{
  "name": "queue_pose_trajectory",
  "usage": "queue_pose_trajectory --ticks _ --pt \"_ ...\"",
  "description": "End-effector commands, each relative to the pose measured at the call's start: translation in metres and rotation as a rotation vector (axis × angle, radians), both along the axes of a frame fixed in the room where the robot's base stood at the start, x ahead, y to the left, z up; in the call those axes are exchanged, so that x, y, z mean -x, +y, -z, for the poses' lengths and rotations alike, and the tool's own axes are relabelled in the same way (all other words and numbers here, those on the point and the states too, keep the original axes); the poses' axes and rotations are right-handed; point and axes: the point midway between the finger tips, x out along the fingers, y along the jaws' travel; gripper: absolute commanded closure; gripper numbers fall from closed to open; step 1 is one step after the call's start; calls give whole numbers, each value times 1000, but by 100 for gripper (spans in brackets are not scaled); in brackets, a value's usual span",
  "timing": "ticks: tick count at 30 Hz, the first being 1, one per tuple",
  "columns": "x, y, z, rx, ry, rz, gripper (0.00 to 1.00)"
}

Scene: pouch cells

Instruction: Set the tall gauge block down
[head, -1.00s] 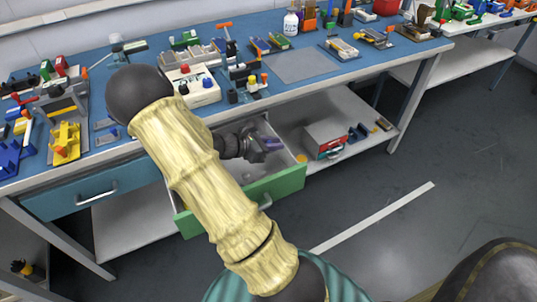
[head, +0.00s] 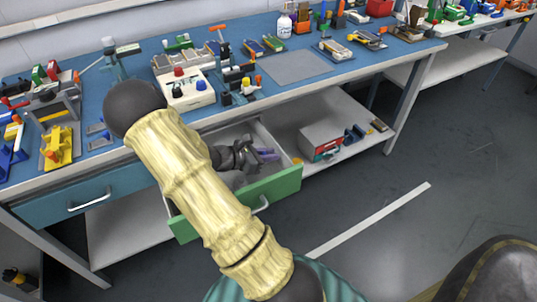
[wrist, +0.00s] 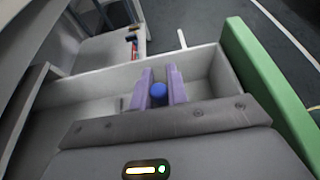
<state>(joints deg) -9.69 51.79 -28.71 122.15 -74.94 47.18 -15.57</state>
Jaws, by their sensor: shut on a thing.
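My gripper (wrist: 160,88) has two purple fingers, shut on a blue, round-ended piece (wrist: 159,91), taken to be the tall gauge block. Only its blue end shows between the fingers; its lower part and full height are hidden. In the head view my gripper (head: 266,154) is inside the open drawer with the green front (head: 284,187), toward its right side. The block cannot be made out in that view. Whether it touches the drawer floor (wrist: 94,92) cannot be told.
The drawer's light walls and green front surround my gripper closely. The blue worktop (head: 240,105) above holds many tools and fixtures. A small grey patch (wrist: 121,103) shows in the drawer.

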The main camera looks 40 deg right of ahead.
Motion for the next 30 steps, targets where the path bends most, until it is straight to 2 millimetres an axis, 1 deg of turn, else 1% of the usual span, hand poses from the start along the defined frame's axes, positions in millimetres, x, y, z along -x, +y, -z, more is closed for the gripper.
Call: queue_pose_trajectory --ticks 11,14,15,17,18,26,30 --pt "0 0 10 1 0 0 100" --pt "0 0 10 1 -1 0 100" --pt "0 0 10 0 0 0 82" --pt "0 0 10 0 0 0 71" --pt "0 0 10 0 0 0 63" --pt "0 0 10 0 0 0 62" --pt "0 0 4 0 -1 0 62"
